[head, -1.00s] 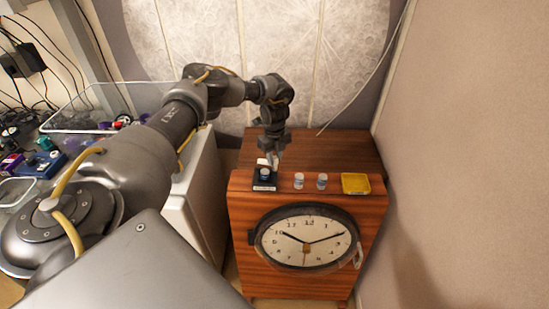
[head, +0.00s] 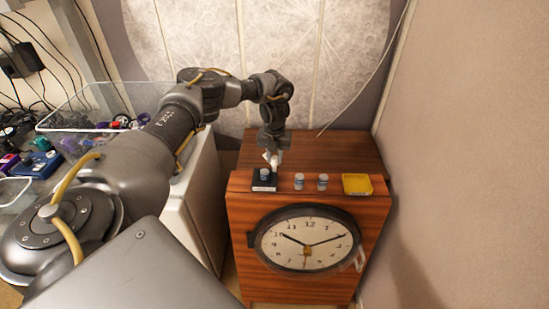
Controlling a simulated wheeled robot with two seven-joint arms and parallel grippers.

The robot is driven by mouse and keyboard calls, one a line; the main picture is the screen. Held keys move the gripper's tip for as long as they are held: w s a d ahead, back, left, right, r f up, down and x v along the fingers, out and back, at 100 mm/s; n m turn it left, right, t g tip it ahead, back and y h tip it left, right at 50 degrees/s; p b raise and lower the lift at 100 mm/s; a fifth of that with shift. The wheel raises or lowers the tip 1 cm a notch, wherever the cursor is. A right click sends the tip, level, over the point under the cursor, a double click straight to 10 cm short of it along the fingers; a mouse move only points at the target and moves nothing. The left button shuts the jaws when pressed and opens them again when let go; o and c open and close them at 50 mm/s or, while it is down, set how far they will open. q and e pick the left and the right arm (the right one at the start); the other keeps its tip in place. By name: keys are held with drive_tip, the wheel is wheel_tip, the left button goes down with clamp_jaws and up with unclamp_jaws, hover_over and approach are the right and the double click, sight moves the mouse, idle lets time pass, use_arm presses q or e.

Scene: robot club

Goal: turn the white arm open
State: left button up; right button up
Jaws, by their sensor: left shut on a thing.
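A small black block (head: 264,186) with a pale label stands at the left front of the wooden cabinet's top. A small vial (head: 264,174) stands on it. The white arm (head: 267,157) shows as a small pale piece just above and behind the block, partly hidden by my gripper. My left gripper (head: 274,162) points down from above, right at the white arm, and is shut on it. The fingertips are small, so the exact grip is hard to see. My right gripper is not in view.
Two small vials (head: 299,181) (head: 322,182) and a yellow tray (head: 357,185) stand to the right on the wooden cabinet (head: 335,150). A round clock (head: 307,239) is on its front. A wall (head: 460,150) rises close on the right. Clear bins with parts stand left.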

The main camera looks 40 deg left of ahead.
use_arm(q)
drive_tip(key=shift+m, duration=0.3)
idle(0.4)
drive_tip(key=o, duration=1)
wheel_tip(320, 180, up, 4)
drive_tip(key=shift+b, duration=0.85)
wheel_tip(320, 180, up, 7)
drive_tip(key=shift+f, duration=0.1)
